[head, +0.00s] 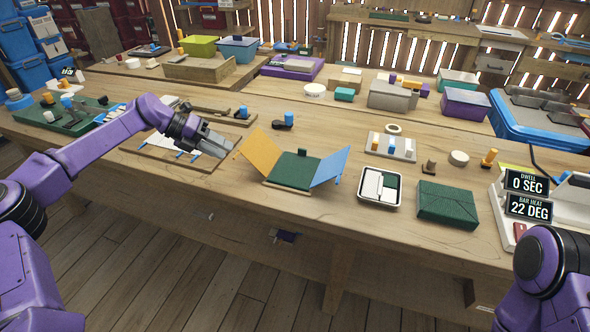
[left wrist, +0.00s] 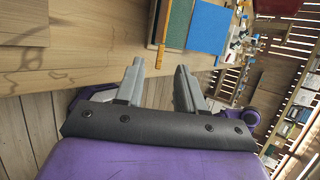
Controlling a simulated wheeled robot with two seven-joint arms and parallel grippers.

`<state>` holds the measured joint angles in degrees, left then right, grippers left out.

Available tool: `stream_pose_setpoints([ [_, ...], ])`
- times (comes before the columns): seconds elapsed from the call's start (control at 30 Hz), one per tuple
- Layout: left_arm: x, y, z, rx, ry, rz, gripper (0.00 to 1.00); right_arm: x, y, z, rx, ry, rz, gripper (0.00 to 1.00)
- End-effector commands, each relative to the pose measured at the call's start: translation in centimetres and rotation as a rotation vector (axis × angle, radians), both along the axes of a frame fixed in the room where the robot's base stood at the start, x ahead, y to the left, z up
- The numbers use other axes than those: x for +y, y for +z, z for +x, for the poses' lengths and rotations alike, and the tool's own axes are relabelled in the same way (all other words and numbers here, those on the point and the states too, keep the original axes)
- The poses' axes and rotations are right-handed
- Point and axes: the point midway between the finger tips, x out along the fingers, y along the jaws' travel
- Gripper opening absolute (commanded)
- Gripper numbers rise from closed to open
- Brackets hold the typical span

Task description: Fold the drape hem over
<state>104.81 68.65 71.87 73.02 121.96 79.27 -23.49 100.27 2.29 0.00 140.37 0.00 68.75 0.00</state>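A folding piece, which I take to be the drape, stands on the near middle of the bench. It has a green middle panel (head: 292,168) on a wooden base, a raised orange flap (head: 260,150) on the left and a raised blue flap (head: 330,166) on the right. My left gripper (head: 228,149) is just left of the orange flap, apart from it. In the left wrist view, the left gripper's fingers (left wrist: 158,82) are spread with nothing between them; the blue panel (left wrist: 208,28) shows beyond them. My right arm shows at the lower right, its gripper out of view.
A wooden board (head: 170,150) with papers lies under my left forearm. A white tray (head: 380,187), a green box (head: 447,204) and a readout stand (head: 528,195) are to the right. Small blocks sit behind. Bare bench lies in front of the drape.

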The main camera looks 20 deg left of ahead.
Motion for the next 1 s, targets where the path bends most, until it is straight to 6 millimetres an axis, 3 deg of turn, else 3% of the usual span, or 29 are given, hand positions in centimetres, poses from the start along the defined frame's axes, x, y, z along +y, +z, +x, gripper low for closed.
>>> stream_pose_setpoints([
  [0.33,0.4,0.6,-0.3,0.001,-0.001,0.0,0.38,0.0,0.2,0.0,0.0,0.0,0.0,0.43],
  [0.63,0.5,4.3,-3.0,-0.001,-0.001,0.0,0.38,0.0,2.1,0.0,0.0,0.0,0.0,0.43],
  [1.0,0.5,4.3,-3.2,0.001,-0.001,0.0,0.38,0.0,2.0,0.0,0.0,0.0,0.0,0.43],
])
